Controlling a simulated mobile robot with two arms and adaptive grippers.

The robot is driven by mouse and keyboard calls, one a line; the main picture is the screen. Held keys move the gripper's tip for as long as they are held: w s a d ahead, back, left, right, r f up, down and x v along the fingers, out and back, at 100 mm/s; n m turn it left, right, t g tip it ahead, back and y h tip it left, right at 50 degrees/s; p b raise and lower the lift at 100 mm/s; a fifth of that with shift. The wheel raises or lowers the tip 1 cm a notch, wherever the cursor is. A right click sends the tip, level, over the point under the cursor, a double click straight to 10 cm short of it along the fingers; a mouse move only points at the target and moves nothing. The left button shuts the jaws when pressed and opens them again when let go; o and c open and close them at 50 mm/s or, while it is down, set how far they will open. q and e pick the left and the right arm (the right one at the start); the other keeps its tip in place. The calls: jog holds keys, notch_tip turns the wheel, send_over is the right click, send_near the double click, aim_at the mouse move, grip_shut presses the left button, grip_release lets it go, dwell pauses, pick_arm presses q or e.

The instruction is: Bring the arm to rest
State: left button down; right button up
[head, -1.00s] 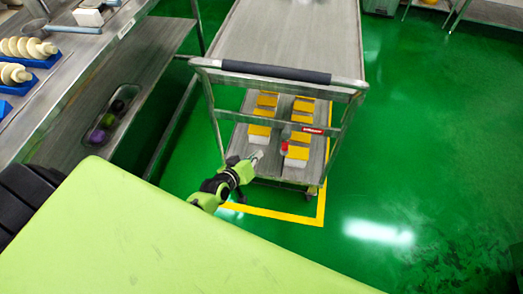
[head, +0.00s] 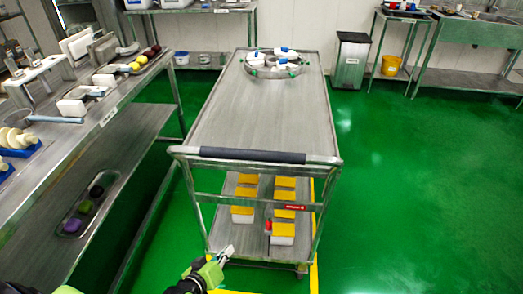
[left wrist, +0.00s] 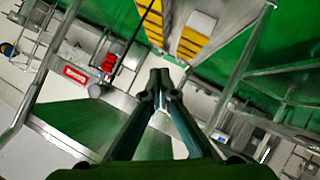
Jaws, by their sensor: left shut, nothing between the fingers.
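My left gripper (head: 224,255) is low at the bottom of the head view, in front of the cart's near left leg. In the left wrist view its two fingers (left wrist: 160,76) meet at the tips, shut and empty. The metal cart (head: 250,120) with a dark-padded handle (head: 252,156) stands just beyond it. Boxes with yellow tops (head: 283,213) sit on the cart's lower shelf, past the gripper and apart from it. My right gripper is not in view.
A steel bench (head: 110,105) with tools and blue trays runs along the left. The cart's top holds a round rack (head: 272,65) with white and blue items. A bin (head: 350,60) and tables stand at the back. Green floor (head: 420,180) on the right is clear.

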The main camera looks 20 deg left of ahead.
pick_arm(q)
jog(key=s+d+f+m+g, duration=0.1)
jog(key=s+f+m+g, duration=0.3)
jog(key=s+f, duration=1.25)
jog(key=s+d+f+m+g, duration=0.1)
jog(key=s+f+g, duration=0.1)
jog(key=s+f, duration=0.2)
jog(key=s+d+f+m+g+p, duration=0.1)
jog(key=s+f+m+g, duration=0.1)
jog(key=s, duration=0.9)
jog(key=s+f+m+g+y, duration=0.1)
jog(key=s+f+g, duration=0.2)
jog(key=s+f, duration=0.2)
jog(key=shift+s+d+f+m, duration=0.3)
jog(key=shift+s+d, duration=0.1)
jog(key=shift+s, duration=0.75)
